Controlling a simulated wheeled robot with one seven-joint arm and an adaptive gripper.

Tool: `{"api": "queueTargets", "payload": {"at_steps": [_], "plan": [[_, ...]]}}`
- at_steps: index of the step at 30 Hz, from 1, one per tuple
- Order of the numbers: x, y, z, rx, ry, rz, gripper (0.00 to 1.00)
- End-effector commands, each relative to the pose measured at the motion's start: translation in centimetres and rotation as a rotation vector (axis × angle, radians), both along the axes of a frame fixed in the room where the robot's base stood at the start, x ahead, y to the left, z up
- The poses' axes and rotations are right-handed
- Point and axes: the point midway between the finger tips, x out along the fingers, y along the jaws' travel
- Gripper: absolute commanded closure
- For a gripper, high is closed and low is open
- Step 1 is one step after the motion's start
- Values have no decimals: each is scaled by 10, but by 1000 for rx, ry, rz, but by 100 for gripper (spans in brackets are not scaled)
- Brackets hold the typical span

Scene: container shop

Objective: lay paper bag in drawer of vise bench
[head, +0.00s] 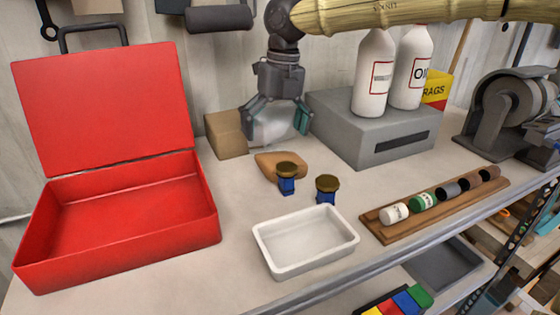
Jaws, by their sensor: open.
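My gripper (275,130) is open above the back middle of the workbench (190,262), fingers pointing down and spread apart. A pale, whitish object (273,132) shows between and behind the fingers; I cannot tell what it is or whether they touch it. A brown, box-like thing (226,136) stands against the wall just left of my gripper; I cannot tell whether it is the paper bag. A flat tan piece (270,163) lies in front of my gripper, partly behind a blue-and-brown item. I cannot make out a vise bench or its drawer.
An open red toolbox (120,250) fills the left. Two blue items with brown tops (327,187), a white tray (268,240) and a wooden rack (383,236) stand in front. A grey box (345,140) bears white bottles (373,80). A grinder-like machine (495,110) stands right.

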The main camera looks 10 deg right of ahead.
Motion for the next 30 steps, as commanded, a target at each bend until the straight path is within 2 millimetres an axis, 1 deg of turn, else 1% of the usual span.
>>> {"api": "queueTargets", "payload": {"at_steps": [6,9,17,18,20,21,26,28,29,30], "plan": [[-2,5,-27,-1,2,0,0],[-2,6,-35,0,2,0,0],[-2,6,-38,0,1,0,0],[-2,6,-38,0,1,0,2],[-2,6,-38,0,1,0,13],[-2,6,-38,0,1,0,20],[-2,6,-38,0,1,0,49],[-2,6,-38,0,1,0,51],[-2,6,-38,0,1,0,55],[-2,6,-38,0,1,0,55]]}}
